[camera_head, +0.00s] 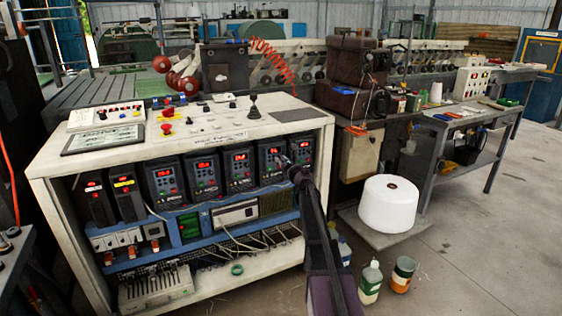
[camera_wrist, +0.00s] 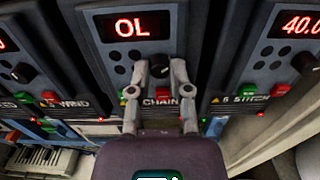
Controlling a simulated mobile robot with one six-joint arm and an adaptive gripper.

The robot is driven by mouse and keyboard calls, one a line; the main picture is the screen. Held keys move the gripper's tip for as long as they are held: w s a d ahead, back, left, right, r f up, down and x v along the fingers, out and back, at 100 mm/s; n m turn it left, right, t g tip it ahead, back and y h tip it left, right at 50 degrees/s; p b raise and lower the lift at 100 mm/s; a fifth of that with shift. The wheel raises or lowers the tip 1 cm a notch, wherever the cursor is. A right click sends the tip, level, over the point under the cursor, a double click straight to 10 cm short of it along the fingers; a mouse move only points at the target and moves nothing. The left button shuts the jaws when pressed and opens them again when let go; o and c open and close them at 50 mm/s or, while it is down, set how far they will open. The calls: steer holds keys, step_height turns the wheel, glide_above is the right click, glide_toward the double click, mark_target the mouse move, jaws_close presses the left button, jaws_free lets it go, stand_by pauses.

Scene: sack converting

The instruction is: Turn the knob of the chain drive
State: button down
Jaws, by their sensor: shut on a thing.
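The chain drive (camera_wrist: 130,28) is a dark box with a red display reading "OL" and a "CHAIN" label in the wrist view. In the head view the chain drive (camera_head: 267,165) stands in the cabinet's upper row. Its dark knob (camera_wrist: 160,69) sits below the display, between my fingertips, and is partly hidden by them. My gripper (camera_wrist: 160,72) is shut on this knob, with one finger on each side. In the head view my gripper (camera_head: 285,161) reaches the drive's front from the lower right. The knob is too small to make out there.
The wind drive (camera_wrist: 60,60) is close on the left and the stitch drive (camera_wrist: 262,75), showing 40.0, on the right. Green and red buttons lie below the knobs. A white spool (camera_head: 389,204) and small containers (camera_head: 402,274) stand right of the cabinet (camera_head: 215,273).

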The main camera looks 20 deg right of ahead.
steer(key=shift+n, duration=0.4)
steer(key=n, duration=0.9)
steer(key=shift+w+n, duration=0.1)
steer(key=shift+n, duration=0.2)
steer(key=n, duration=0.9)
steer(key=shift+d+r, duration=0.1)
steer(key=shift+n, duration=0.3)
steer(key=c, duration=0.5)
jaws_free()
steer(key=shift+c, duration=0.2)
